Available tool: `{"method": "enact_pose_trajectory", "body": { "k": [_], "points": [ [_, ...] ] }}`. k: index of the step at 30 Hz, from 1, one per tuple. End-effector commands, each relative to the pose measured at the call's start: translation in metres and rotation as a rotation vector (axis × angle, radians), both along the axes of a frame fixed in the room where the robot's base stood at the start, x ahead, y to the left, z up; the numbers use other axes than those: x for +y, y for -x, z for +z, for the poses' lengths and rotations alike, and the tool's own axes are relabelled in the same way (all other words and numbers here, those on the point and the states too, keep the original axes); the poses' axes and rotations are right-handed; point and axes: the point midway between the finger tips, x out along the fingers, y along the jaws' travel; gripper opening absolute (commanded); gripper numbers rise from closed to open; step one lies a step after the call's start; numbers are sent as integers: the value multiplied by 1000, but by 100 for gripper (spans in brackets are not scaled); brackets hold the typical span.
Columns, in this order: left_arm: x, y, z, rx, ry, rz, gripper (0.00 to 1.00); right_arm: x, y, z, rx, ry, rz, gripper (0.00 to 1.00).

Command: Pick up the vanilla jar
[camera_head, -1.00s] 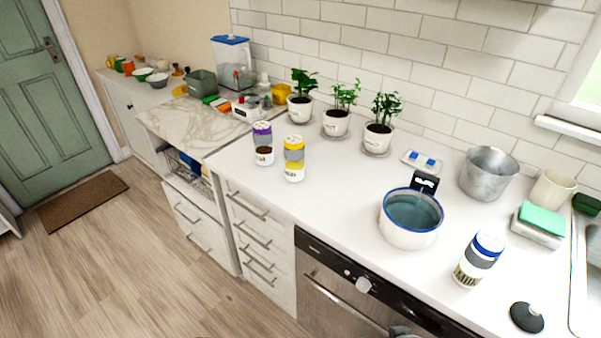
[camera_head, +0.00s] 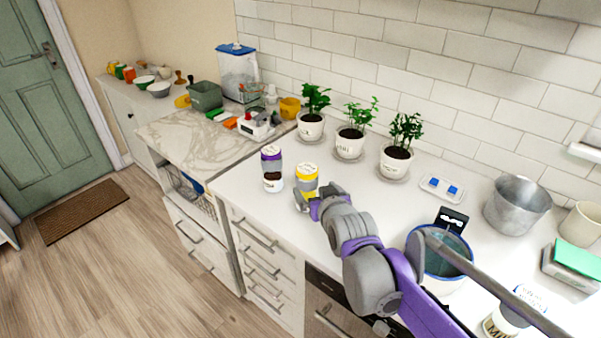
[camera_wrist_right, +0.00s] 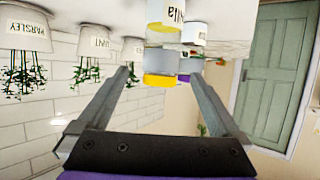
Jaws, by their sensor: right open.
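My left gripper is not in view.
A purple-banded jar (camera_head: 272,169) stands close left of the vanilla jar. Potted herbs (camera_head: 349,142) line the wall behind. A blue-rimmed pot (camera_head: 455,262) and another jar (camera_head: 503,322) stand to the right, partly behind my arm. The counter between jars and plants is clear.

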Motion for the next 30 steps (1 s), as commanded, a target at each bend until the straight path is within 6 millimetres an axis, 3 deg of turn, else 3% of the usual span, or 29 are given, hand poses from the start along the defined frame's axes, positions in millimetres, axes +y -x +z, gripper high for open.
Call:
{"method": "enact_pose_trajectory", "body": {
  "k": [5,12,20,30],
  "points": [
    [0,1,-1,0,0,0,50,3,-8,-2,-3,0,1,100],
    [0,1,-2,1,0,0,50,11,-40,-16,-2,-1,1,100],
    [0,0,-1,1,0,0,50,16,-57,-23,-2,0,1,100],
    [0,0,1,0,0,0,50,28,-96,-36,-2,0,1,100]
  ]
}}
